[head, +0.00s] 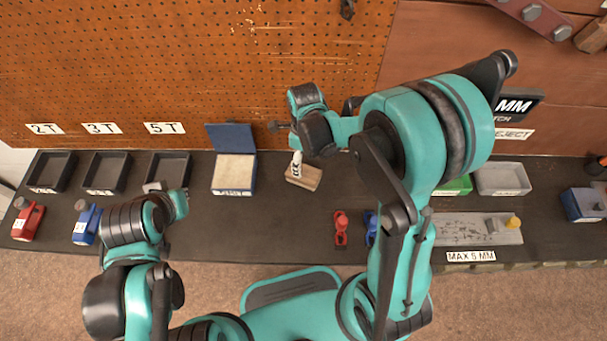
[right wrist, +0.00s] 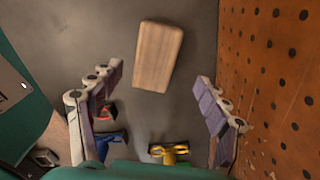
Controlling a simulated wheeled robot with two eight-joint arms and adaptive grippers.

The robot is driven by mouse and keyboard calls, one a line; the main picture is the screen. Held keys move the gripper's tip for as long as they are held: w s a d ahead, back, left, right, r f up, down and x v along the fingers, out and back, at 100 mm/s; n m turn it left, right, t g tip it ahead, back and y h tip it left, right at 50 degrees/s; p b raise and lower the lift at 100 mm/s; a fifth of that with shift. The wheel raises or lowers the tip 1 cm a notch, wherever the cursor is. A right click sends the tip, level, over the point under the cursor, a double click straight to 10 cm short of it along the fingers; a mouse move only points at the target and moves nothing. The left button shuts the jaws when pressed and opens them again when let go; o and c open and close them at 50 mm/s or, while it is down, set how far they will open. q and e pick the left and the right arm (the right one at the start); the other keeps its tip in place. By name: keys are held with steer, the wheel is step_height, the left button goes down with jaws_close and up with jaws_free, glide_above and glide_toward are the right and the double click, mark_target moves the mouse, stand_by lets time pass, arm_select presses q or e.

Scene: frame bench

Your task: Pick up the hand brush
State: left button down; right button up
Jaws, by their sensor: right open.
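The hand brush appears as a pale wooden block (head: 304,177) on the dark bench, below the pegboard in the head view. In the right wrist view the wooden block (right wrist: 158,55) lies near the top middle, slightly tilted, on the grey surface. Its bristles do not show. My right gripper (head: 296,165) is above it, with one pale fingertip overlapping it in the head view. In the right wrist view my right gripper (right wrist: 160,72) is open, its fingers wide apart on either side and empty.
The pegboard (right wrist: 275,80) rises close beside my right gripper. A blue lidded box (head: 234,172) stands left of the block, with black bins (head: 107,172) farther left. Red (head: 341,228) and blue (head: 370,227) tools lie nearer the front edge. A grey tray (head: 503,178) is right.

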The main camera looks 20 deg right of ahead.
mark_target(304, 172)
step_height(304, 172, down, 3)
steer(key=shift+r+b, duration=0.1)
steer(key=shift+b, duration=0.45)
steer(key=f, duration=0.1)
steer(key=f+b, duration=0.1)
steer(key=f, duration=0.1)
steer(key=f+b, duration=0.1)
steer(key=shift+s+a+f, duration=0.2)
steer(key=shift+s+f, duration=0.05)
steer(key=shift+s, duration=0.05)
steer(key=shift+f, duration=0.3)
steer(key=shift+c, duration=1.3)
steer(key=c, duration=1.2)
steer(key=shift+r, duration=0.7)
step_height(304, 172, up, 3)
steer(key=shift+r+p, duration=0.1)
steer(key=shift+p, duration=0.85)
steer(key=s+d+r+p, duration=0.1)
steer(key=s+d+r, duration=0.1)
steer(key=s, duration=0.1)
steer(key=s+d+r+p, duration=0.1)
steer(key=s+d+r, duration=0.1)
steer(key=d, duration=0.1)
steer(key=s+d+r+p, duration=0.1)
steer(key=s+d+r, duration=0.1)
steer(key=s+d, duration=0.1)
steer(key=shift+s+r, duration=0.3)
steer(key=o, duration=0.8)
steer(key=c, duration=0.5)
